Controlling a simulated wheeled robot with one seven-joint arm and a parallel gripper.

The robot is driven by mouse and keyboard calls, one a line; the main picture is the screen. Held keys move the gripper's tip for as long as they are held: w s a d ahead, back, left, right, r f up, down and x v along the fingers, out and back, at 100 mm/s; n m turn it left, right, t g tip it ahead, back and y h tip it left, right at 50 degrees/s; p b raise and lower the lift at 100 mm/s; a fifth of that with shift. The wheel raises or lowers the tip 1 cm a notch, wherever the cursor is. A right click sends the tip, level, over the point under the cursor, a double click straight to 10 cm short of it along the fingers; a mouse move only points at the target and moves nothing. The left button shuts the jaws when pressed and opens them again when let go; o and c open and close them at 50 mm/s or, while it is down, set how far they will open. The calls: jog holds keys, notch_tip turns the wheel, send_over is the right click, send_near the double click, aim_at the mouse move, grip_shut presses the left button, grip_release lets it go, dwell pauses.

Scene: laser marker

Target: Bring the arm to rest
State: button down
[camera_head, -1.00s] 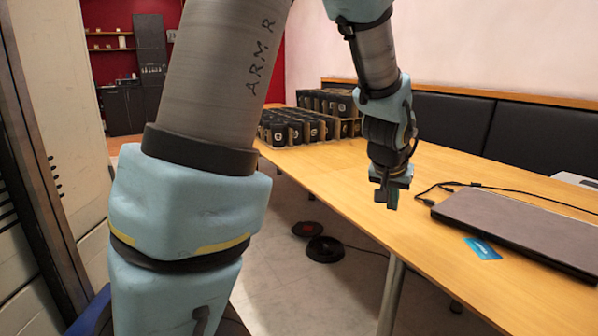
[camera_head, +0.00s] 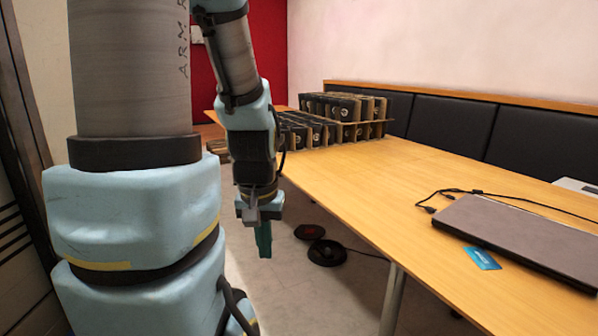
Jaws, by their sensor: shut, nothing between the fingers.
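My gripper (camera_head: 263,237) hangs from my blue and grey arm, pointing down, in the middle left of the head view. It is over the floor gap left of the wooden table (camera_head: 440,212), apart from the table's edge. Its fingers are shut with nothing held. My upper arm fills the left of the view.
A closed laptop (camera_head: 525,235), black cables (camera_head: 470,192) and a blue card (camera_head: 482,258) lie on the table's right. A rack of black boxes (camera_head: 345,107) stands at its far end. Dark round objects (camera_head: 326,252) lie on the floor. Black seat backs (camera_head: 452,125) line the wall.

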notch_tip(320, 180, up, 11)
jog(key=p, duration=0.9)
jog(key=shift+f, duration=0.15)
